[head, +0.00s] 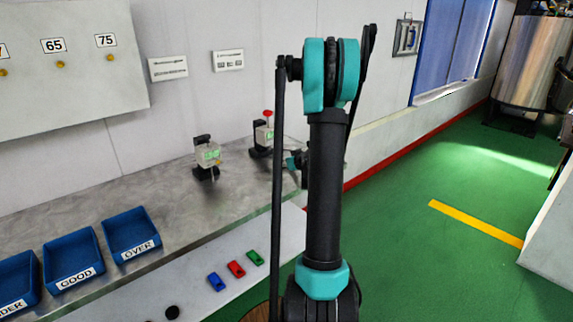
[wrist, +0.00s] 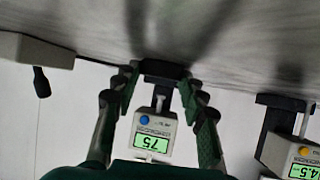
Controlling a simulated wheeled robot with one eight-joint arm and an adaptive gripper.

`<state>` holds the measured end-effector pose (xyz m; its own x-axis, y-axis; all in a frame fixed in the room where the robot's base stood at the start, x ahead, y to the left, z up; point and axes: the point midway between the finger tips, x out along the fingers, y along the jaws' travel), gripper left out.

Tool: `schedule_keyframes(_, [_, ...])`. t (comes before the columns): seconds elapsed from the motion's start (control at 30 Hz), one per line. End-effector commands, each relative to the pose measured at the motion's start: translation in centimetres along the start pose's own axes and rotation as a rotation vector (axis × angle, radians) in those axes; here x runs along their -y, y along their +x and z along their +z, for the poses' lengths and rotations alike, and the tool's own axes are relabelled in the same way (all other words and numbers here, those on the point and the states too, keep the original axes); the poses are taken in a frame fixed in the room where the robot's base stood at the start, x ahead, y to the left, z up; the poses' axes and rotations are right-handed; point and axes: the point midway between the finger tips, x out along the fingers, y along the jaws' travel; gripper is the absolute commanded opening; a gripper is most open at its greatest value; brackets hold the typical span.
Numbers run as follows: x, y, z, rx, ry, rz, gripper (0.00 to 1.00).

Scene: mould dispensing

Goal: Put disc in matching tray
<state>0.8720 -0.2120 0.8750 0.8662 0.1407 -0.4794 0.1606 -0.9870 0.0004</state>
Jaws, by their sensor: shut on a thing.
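In the wrist view my gripper (wrist: 162,74) has its two green-and-black fingers closed around a small dark piece, taken to be the disc (wrist: 165,70). The disc's outline blends with the black parts of the gauge (wrist: 152,132) behind it, whose green display seems to read 75. In the head view my gripper (head: 296,162) is partly hidden behind my arm, beside the far gauge (head: 264,137). Three blue trays stand at the left: the OVER tray (head: 130,227), the GOOD tray (head: 70,255) and a cut-off tray labelled "DER" (head: 14,275). They look empty.
Another gauge (head: 207,157) stands on the metal bench to the left; a second gauge (wrist: 295,155) shows at the wrist view's right edge. The bench between gauges and trays is clear.

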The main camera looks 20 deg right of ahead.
Motion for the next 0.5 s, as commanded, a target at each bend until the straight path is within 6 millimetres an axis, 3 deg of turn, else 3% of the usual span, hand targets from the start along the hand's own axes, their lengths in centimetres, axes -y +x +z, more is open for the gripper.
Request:
schedule_keyframes(0.43, [0.29,0.05,-0.04,0.000,0.000,-0.001,0.14])
schedule_keyframes(0.47, [0.29,0.05,-0.04,0.000,0.000,-0.001,0.44])
schedule_keyframes(0.5, [0.29,0.05,-0.04,0.000,0.000,-0.001,0.49])
